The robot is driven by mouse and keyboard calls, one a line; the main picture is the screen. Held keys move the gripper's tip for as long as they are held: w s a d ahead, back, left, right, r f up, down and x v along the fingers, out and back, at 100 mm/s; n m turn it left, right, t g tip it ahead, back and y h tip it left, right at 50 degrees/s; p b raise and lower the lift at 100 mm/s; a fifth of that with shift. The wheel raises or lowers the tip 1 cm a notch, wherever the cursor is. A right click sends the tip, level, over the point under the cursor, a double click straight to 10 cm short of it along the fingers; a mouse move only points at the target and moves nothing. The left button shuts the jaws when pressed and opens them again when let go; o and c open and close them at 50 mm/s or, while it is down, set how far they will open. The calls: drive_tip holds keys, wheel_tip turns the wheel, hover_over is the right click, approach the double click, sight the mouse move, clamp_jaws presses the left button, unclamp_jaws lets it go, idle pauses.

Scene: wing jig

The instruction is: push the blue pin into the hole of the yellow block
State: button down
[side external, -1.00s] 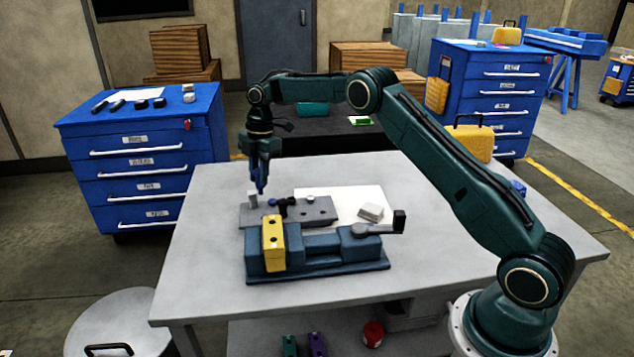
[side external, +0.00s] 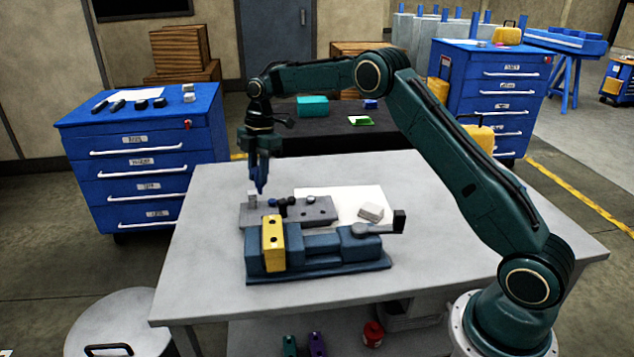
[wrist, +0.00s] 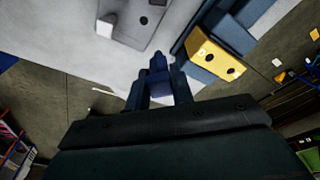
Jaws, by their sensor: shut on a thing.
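My gripper (side external: 259,185) hangs over the far left part of the worktable, pointing down. In the wrist view its fingers (wrist: 160,88) are shut on the blue pin (wrist: 159,68), which stands between them; the fingers are nearly the same blue, so its outline is hard to make out. The yellow block (side external: 272,250) is upright in the vise, nearer the side camera than my gripper. It also shows in the wrist view (wrist: 218,52), right of the fingers, with two dark holes on its face. The pin is apart from the block.
The blue vise (side external: 335,262) holds the block, its handle to the right. A grey plate (side external: 318,212) with small posts and a dark clamp (side external: 286,207) lies behind it. A white sheet (side external: 355,199) carries a small pale block (side external: 371,212). The table's left front is clear.

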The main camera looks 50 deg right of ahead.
drive_tip(key=s+a+r, duration=0.4)
drive_tip(key=s, duration=0.4)
drive_tip(key=shift+a+r, duration=0.35)
drive_tip(key=shift+r, duration=0.05)
drive_tip(key=shift+s+f, duration=0.1)
drive_tip(key=shift+f, duration=0.05)
wheel_tip(320, 180, down, 6)
idle(0.5)
drive_tip(key=shift+f, duration=0.55)
idle(0.5)
drive_tip(key=shift+f, duration=0.35)
drive_tip(key=shift+f, duration=0.6)
